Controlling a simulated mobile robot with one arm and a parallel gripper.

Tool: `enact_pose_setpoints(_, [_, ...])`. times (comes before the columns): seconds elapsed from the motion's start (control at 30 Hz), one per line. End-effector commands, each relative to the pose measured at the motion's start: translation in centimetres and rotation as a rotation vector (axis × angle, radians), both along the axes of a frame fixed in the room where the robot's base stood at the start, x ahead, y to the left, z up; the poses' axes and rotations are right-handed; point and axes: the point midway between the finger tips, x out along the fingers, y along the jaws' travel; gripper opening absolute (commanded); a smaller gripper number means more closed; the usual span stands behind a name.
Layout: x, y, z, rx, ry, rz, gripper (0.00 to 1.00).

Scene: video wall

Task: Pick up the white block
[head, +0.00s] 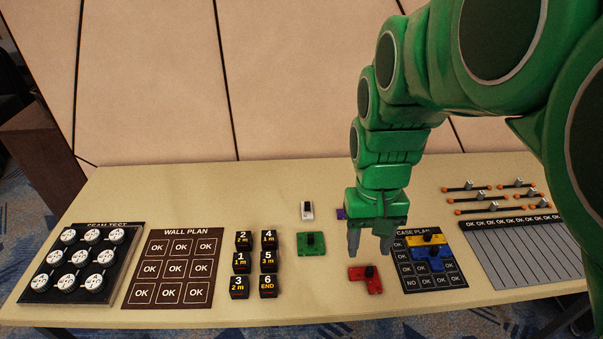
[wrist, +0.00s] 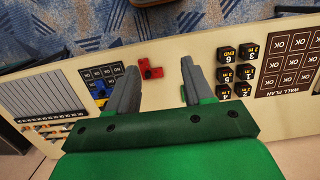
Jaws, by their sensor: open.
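The white block (head: 307,210) is small, with a dark patch, and lies on the table toward its back edge, just behind the green block (head: 311,243). My gripper (head: 370,247) points down, open and empty, to the right of the white block and in front of it. In the head view it is above and just behind the red block (head: 366,280). In the wrist view my gripper (wrist: 159,72) has its fingers spread, with the red block (wrist: 150,69) seen between them. The white block does not show in the wrist view.
A purple block (head: 341,213) is partly hidden beside my arm. Black number cubes (head: 241,263) stand left of the green block. The case plan board (head: 431,282) with yellow (head: 426,239) and blue (head: 434,257) pieces lies right. Bare table surrounds the white block's left side.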

Motion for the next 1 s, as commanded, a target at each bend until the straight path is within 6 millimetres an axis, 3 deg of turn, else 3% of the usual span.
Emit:
enact_pose_setpoints(0.57, [13.6, 1.3, -2.9, -0.008, -0.035, -0.003, 0.51])
enact_pose_setpoints(1.0, [23.2, 2.8, -7.4, -0.010, -0.061, -0.002, 0.51])
